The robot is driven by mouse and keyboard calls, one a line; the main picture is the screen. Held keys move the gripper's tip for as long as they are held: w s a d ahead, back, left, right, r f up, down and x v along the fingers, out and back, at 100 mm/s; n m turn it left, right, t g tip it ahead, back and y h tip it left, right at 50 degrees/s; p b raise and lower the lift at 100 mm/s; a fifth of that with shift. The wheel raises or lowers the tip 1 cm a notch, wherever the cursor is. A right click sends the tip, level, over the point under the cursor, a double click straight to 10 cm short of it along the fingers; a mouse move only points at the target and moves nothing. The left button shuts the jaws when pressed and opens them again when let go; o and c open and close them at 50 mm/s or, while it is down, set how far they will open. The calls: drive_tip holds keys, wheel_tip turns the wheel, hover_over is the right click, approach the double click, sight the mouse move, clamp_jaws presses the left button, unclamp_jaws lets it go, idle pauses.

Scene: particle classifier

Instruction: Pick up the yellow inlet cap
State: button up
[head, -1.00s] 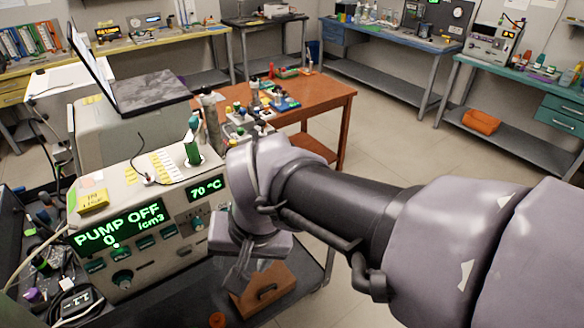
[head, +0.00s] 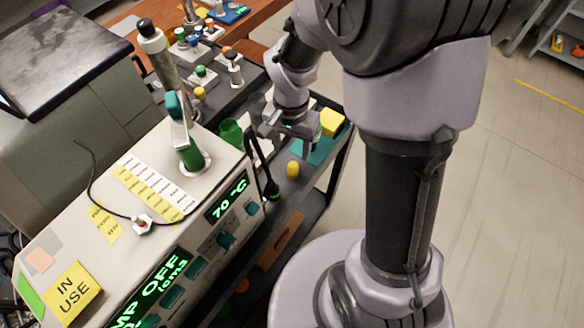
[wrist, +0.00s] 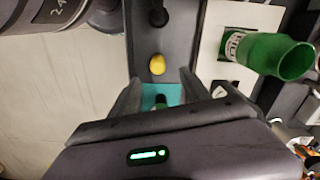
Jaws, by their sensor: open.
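A small yellow cap (head: 293,170) stands on the dark cart shelf beside the white machine in the head view. In the wrist view a yellow rounded piece (wrist: 157,64), seemingly the same cap, lies just past my fingertips, between their lines. My gripper (head: 308,150) is above the cart, near the cap and apart from it. In the wrist view my gripper (wrist: 160,90) is open, with nothing held between its fingers. In the head view its fingers are small and partly hard to make out.
A yellow block (head: 331,122) and a teal mat (head: 318,150) are close to my gripper. A green vessel (head: 231,132) stands left of it; a green bottle (wrist: 265,55) shows at right in the wrist view. The white machine (head: 110,225) stands left of the cart.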

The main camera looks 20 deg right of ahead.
sight(293, 165)
wheel_tip(293, 165, down, 8)
drive_tip(key=b, duration=0.3)
drive_tip(key=shift+s+d+f+b, duration=0.1)
drive_tip(key=shift+s+b, duration=0.05)
drive_tip(key=shift+b, duration=0.25)
drive_tip(key=shift+c, duration=1.1)
clamp_jaws()
